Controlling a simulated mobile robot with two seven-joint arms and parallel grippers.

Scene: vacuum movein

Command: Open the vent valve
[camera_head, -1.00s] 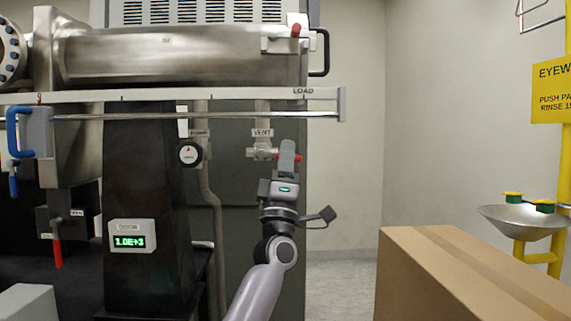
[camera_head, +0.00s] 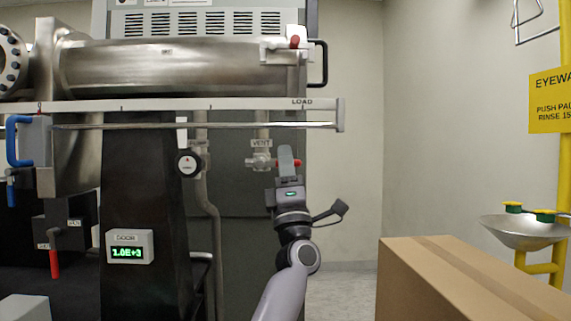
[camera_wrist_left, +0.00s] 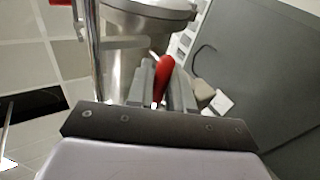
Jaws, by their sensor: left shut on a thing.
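The vent valve (camera_head: 262,161) is a small metal fitting on a pipe under the VENT label (camera_head: 262,143), with a red handle (camera_head: 297,163) pointing right. My left gripper (camera_head: 286,160) reaches up from below and is shut on this red handle. In the left wrist view the red handle (camera_wrist_left: 163,70) lies between the two grey fingers (camera_wrist_left: 162,90). The fingers hide the middle of the handle in the head view. My right gripper is not in view.
A long rail (camera_head: 200,105) and a steel tube (camera_head: 180,68) run above the valve. A round gauge (camera_head: 189,163) sits to its left. A cardboard box (camera_head: 460,285) stands at the lower right, before an eyewash basin (camera_head: 525,232). Floor shows between.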

